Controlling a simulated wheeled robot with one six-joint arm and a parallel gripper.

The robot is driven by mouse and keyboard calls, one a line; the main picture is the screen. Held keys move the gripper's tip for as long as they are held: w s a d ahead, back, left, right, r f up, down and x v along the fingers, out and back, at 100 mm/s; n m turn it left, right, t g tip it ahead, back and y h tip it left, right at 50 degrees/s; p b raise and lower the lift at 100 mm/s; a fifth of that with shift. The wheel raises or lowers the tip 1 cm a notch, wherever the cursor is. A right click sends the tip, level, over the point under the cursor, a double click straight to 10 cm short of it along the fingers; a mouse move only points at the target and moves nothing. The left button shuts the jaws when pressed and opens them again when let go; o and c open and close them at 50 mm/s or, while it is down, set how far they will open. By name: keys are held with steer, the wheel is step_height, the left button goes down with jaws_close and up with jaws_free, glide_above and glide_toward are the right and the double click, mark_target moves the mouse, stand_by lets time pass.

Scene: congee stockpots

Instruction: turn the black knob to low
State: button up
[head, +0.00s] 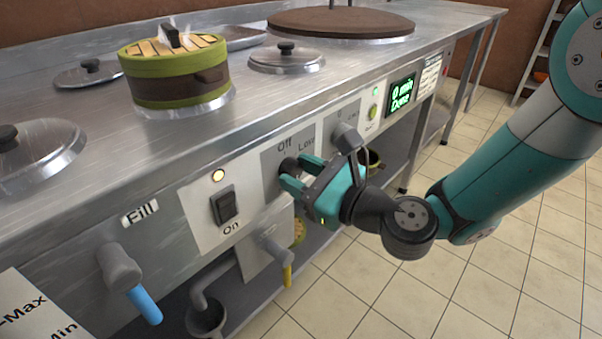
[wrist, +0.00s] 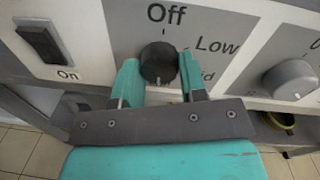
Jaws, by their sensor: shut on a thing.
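The black knob (wrist: 159,60) sits on a grey panel marked Off above it and Low to its upper right in the wrist view. Part of another label shows lower right, half hidden by a finger. A small pale mark shows at the knob's lower edge; I cannot tell surely whether it is the pointer. My gripper (wrist: 160,80) is shut on the knob, one teal finger on its left side and one on its right. In the head view my gripper (head: 297,174) reaches the front panel from the right and partly covers the black knob (head: 288,165).
A black rocker switch (head: 225,207) marked On is left of the knob. A grey knob (wrist: 290,79) is close on the right. A green display (head: 401,93) reads 0 min Done. A blue-handled tap (head: 143,303) and a yellow-handled tap (head: 287,275) project below.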

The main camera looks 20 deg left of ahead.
steer(key=n, duration=0.6)
steer(key=n+b, duration=0.2)
steer(key=n, duration=0.3)
steer(key=shift+h, duration=0.4)
steer(key=n+b, duration=0.2)
steer(key=n, duration=0.3)
steer(key=shift+t, duration=0.4)
steer(key=n+b, duration=0.3)
steer(key=n, duration=0.2)
steer(key=shift+n+b, duration=0.4)
steer(key=shift+r, duration=0.1)
steer(key=o, duration=0.9)
